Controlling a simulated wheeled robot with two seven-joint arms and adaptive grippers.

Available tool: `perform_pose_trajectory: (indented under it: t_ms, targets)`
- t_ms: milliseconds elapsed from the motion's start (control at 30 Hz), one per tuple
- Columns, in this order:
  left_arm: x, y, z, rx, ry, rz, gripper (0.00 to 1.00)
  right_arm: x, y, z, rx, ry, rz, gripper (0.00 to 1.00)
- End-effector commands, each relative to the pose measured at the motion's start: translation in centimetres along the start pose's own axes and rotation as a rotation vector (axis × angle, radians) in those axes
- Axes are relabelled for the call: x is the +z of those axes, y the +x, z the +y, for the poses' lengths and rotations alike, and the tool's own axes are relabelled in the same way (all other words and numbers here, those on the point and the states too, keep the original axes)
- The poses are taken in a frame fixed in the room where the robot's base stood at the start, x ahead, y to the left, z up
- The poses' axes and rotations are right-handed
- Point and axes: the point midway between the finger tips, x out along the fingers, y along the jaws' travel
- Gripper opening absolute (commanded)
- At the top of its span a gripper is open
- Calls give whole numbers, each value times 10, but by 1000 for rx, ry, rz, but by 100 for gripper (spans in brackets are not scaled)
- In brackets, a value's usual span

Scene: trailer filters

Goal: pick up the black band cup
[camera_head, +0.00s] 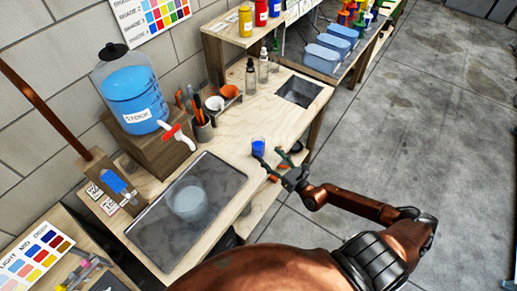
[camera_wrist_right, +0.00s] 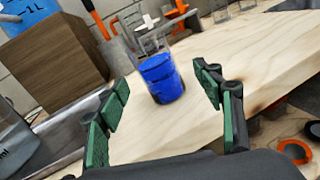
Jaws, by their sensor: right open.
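A small clear cup (camera_head: 258,147) holding blue liquid stands upright near the front edge of the wooden bench. In the right wrist view the same cup (camera_wrist_right: 161,78) stands between and beyond my fingers; a thin dark line crosses it, but I cannot tell whether it is a black band. My right gripper (camera_head: 269,158) is open and empty, close to the cup on its front side. Its green-padded fingers (camera_wrist_right: 161,88) are spread on either side of the cup with gaps, and no contact is visible. My left gripper is not in view.
A grey tray (camera_head: 222,172) with a clear container (camera_head: 188,201) lies left of the cup. A blue dispenser jug (camera_head: 136,92) stands on a wooden block behind it. A tool holder (camera_head: 203,130) and bowls stand at the back. Bare bench surrounds the cup.

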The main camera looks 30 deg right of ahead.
Motion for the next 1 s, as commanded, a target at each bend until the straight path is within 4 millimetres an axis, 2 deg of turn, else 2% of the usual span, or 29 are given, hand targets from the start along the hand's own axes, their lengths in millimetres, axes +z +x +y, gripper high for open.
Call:
perform_pose_trajectory:
  t_ms: [100,200,467,733,1000]
  targets:
    - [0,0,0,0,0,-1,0,-7,0,2,55,-126,31,61]
    - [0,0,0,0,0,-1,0,-10,5,3,72,-165,39,61]
    - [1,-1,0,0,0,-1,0,-12,32,4,72,-167,39,61]
    - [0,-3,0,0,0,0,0,-18,69,4,72,-165,38,61]
    - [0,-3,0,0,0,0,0,-20,77,4,72,-164,41,61]
